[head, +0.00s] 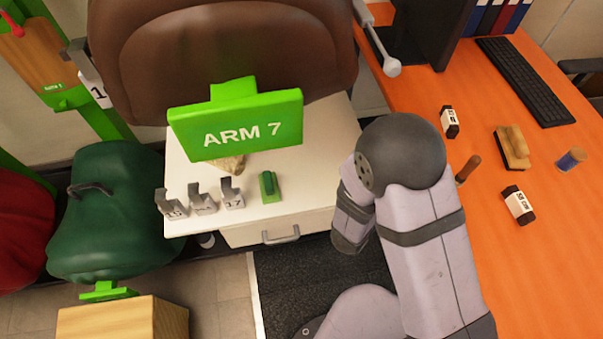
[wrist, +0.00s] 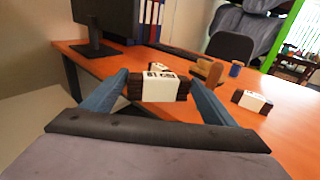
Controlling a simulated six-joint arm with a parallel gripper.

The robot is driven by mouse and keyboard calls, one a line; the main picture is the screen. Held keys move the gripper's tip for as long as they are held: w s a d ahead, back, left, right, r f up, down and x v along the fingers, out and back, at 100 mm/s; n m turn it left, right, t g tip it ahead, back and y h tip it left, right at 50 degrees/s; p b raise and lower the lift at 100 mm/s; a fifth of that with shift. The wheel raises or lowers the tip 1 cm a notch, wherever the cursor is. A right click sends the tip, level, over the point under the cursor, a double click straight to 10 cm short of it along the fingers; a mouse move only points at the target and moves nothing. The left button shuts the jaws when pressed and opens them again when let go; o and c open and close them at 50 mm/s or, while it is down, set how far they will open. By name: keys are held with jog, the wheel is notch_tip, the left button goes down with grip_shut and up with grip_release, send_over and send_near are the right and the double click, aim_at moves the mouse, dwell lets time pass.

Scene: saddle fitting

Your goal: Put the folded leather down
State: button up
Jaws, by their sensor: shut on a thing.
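In the wrist view my gripper (wrist: 160,92) is shut on a dark brown folded leather (wrist: 135,91) with a white paper band. The bundle sits level between the two blue fingers, with the orange desk behind it. In the head view my arm hides the gripper and the held leather. Two similar banded leathers lie on the orange desk: one (head: 450,121) nearer the keyboard and one (head: 519,205) nearer the front. They also show in the wrist view, one just behind the held bundle (wrist: 157,68) and one to the right (wrist: 252,101).
The desk (head: 420,95) also holds a wooden brush (head: 513,147), a small blue-sided jar (head: 571,160), a wooden-handled tool (head: 468,168) and a keyboard (head: 523,80). Bare desk shows between the items.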

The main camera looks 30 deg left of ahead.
jog(key=s+a+f+n+y+b, duration=0.3)
jog(key=a+f+b, duration=0.8)
jog(key=b, duration=0.9)
jog(key=a+n+y, duration=0.1)
jog(key=a+y, duration=0.1)
jog(key=shift+a+y, duration=0.3)
jog(key=shift+y, duration=0.1)
jog(key=shift+r, duration=0.1)
jog(key=shift+f+b, duration=1.55)
jog(key=shift+f, duration=3.45)
jog(key=shift+f, duration=0.1)
jog(key=o, duration=1.1)
